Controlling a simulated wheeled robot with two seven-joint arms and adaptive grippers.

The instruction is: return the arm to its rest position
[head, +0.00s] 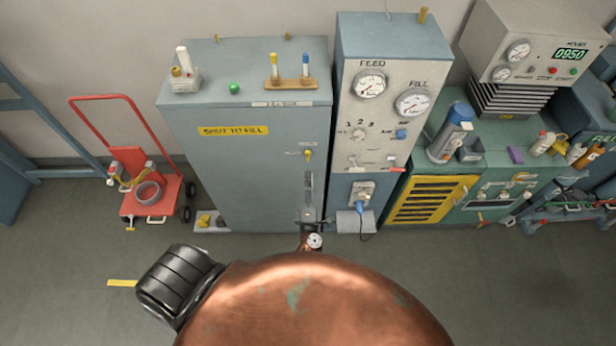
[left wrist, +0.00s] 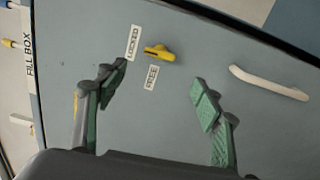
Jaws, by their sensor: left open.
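My left gripper (left wrist: 157,92) shows in the left wrist view, its two grey fingers with green pads spread apart and nothing between them. It is in front of the grey-blue fill box door (left wrist: 185,30). Beyond the fingers, a yellow latch (left wrist: 160,52) sits by the labels LOCKED and FREE, and a white handle (left wrist: 268,83) lies to the right. In the head view the fill box (head: 240,165) stands at centre left with the yellow latch (head: 308,154) on its front. I cannot clearly pick out my left gripper there. My right gripper is not in view.
A gauge panel (head: 385,110) stands right of the fill box, then a green workbench (head: 480,180) with a compressor (head: 530,50) above. A red cart (head: 145,190) stands at left. Bare floor (head: 60,260) lies at lower left.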

